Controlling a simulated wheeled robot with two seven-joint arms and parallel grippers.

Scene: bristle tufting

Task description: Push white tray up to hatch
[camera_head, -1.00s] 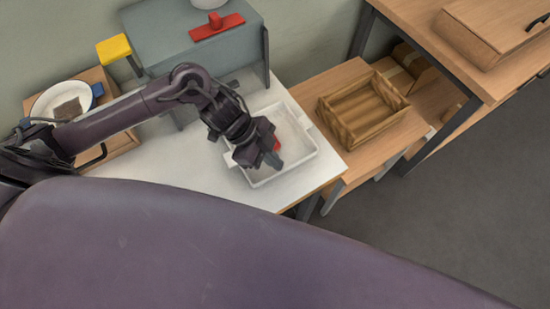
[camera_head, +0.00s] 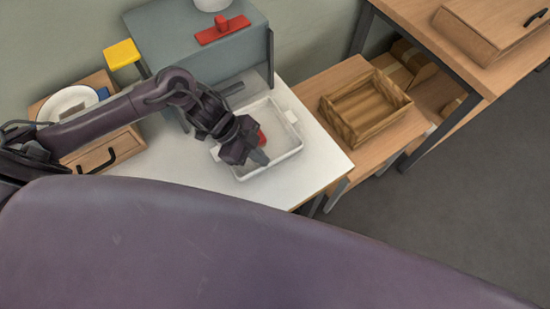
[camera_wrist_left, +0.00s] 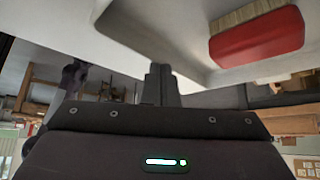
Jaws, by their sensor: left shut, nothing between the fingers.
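The white tray (camera_head: 285,163) lies on the white table, right in front of the grey machine (camera_head: 165,45). My left gripper (camera_head: 262,158) is shut and empty, over the near part of the tray in the head view. In the wrist view its fingers (camera_wrist_left: 161,80) are close to the tray's wall; contact is not clear. I cannot make out the hatch for sure. My right gripper is out of view.
A wooden crate (camera_head: 345,127) stands on the lower wooden table at right. A wooden box (camera_head: 125,143) with a black handle and a white plate (camera_head: 58,105) is at left. A yellow block (camera_head: 122,54) is beside the machine. The white table's front is bare.

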